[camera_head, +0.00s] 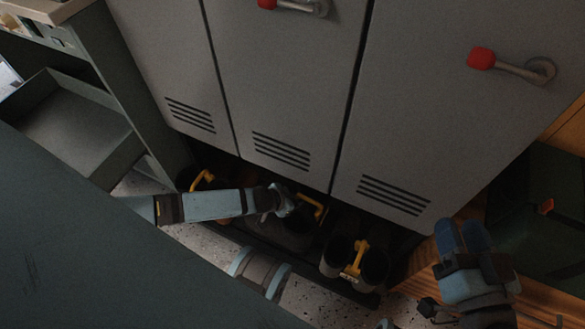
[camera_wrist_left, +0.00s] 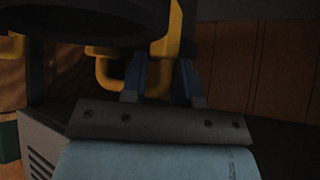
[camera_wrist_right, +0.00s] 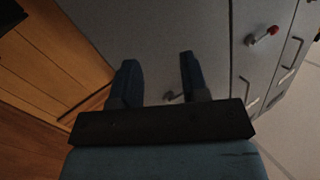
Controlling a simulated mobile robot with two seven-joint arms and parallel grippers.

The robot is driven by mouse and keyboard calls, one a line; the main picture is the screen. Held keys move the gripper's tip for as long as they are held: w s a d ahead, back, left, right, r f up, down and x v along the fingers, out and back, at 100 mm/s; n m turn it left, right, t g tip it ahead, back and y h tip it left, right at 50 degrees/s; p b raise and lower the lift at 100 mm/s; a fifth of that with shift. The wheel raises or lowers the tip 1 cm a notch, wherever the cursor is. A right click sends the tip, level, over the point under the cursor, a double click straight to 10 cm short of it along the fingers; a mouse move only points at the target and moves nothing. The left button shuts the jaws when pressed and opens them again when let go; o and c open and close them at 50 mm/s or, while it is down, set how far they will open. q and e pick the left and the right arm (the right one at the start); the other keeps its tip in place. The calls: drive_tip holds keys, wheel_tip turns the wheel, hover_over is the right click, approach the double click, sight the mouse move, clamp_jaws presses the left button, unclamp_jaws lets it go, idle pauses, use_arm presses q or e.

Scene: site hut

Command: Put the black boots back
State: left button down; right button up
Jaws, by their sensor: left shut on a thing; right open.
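My left gripper (camera_head: 285,201) reaches down to the low rack under the lockers. It is shut on the yellow clip (camera_head: 316,207) of the middle pair of black boots (camera_head: 296,225). In the left wrist view its fingers (camera_wrist_left: 160,82) sit on either side of the yellow clip (camera_wrist_left: 160,58), with a dark boot (camera_wrist_left: 85,22) close by at upper left. The arm partly hides these boots. More dark boots with yellow clips stand on the rack, to the right (camera_head: 337,252) and to the left (camera_head: 190,178). My right gripper (camera_head: 463,238) is open and empty, right of the rack.
Grey lockers (camera_head: 285,75) with red-tipped handles (camera_head: 481,58) rise behind the rack (camera_head: 270,248). A dark green box (camera_head: 540,205) stands at right on wooden boards. A green shelf unit (camera_head: 105,75) is at left. A dark surface (camera_head: 90,250) fills the lower left. Speckled floor (camera_head: 310,298) shows before the rack.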

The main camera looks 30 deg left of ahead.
use_arm(q)
wheel_tip(320, 180, down, 2)
drive_tip(key=shift+w+f+b, duration=0.1)
drive_tip(key=shift+b, duration=0.95)
drive_tip(key=shift+f+b, duration=0.35)
drive_tip(key=shift+b, duration=0.1)
drive_tip(key=shift+r, duration=0.15)
drive_tip(key=c, duration=1.3)
unclamp_jaws()
drive_tip(key=shift+f, duration=0.2)
drive_tip(key=o, duration=0.4)
use_arm(e)
drive_tip(key=shift+w+f+n, duration=0.65)
drive_tip(key=shift+f+n, duration=0.15)
use_arm(q)
drive_tip(key=shift+o, duration=0.2)
drive_tip(key=shift+r, duration=0.15)
use_arm(e)
drive_tip(key=shift+r, duration=0.1)
